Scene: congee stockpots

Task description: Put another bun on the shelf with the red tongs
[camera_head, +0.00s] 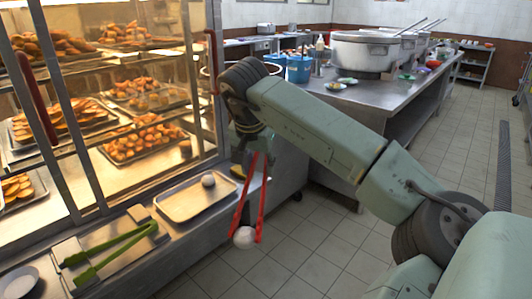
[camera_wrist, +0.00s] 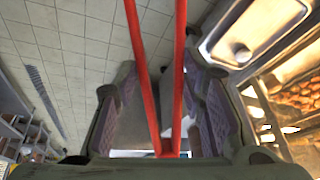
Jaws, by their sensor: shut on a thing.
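My gripper (camera_head: 250,143) is shut on the red tongs (camera_head: 262,190), which hang down in front of the counter. The tongs also show in the wrist view (camera_wrist: 140,60), running out of the top edge between my fingers. A white round bun (camera_head: 244,237) is between the tong tips, over the floor in the picture; it appears gripped by them. A second white bun (camera_head: 208,180) lies on a metal tray (camera_head: 185,208) on the front ledge. The glass cabinet at left has shelves (camera_head: 150,120) with trays of fried food.
Green tongs (camera_head: 110,250) lie on a metal holder left of the tray. A small plate (camera_head: 18,284) is at bottom left. A steel counter (camera_head: 400,95) with large pots (camera_head: 365,50) stands behind my arm. The tiled floor at right is clear.

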